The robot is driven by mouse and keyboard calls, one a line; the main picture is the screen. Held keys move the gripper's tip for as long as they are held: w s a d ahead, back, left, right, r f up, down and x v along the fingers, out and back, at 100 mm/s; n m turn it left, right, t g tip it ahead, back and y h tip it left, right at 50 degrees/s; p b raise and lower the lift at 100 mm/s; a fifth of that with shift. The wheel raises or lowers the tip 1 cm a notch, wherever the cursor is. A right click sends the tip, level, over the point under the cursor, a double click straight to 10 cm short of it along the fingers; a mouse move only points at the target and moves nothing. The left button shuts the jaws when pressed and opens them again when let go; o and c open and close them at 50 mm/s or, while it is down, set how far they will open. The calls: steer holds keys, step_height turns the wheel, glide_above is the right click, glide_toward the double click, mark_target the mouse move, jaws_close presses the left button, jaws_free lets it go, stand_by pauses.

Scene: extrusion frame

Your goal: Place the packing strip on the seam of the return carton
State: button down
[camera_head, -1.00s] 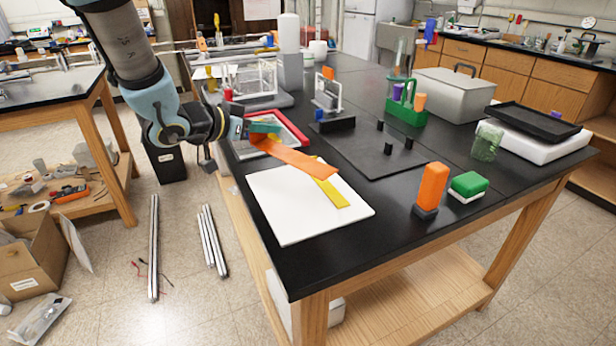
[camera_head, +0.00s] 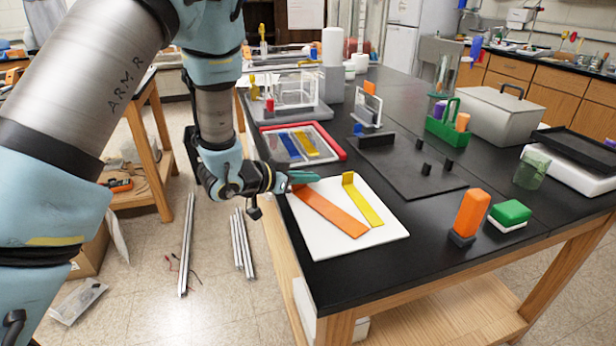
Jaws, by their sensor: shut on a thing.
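A flat orange strip (camera_head: 332,212), which looks like the packing strip, runs slantwise over a white board (camera_head: 375,242) on the black bench. My gripper (camera_head: 303,178) has its teal fingers shut on the strip's far left end, at the board's left edge. I cannot tell whether the strip touches the board. A yellow strip (camera_head: 364,203) with an upturned end lies on the board just right of it. A brown cardboard carton (camera_head: 92,252) stands on the floor at left, mostly hidden by my arm. No seam on it shows, and I cannot tell if it is the return carton.
A red-edged tray (camera_head: 334,142) with several coloured strips lies behind the board. A dark plate (camera_head: 415,185) with small black posts is to the right. An orange block (camera_head: 470,212) and a green-and-white block (camera_head: 510,214) stand near the right edge. The bench front is clear.

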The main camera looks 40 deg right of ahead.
steer(key=shift+f, duration=0.2)
steer(key=c, duration=1)
jaws_free()
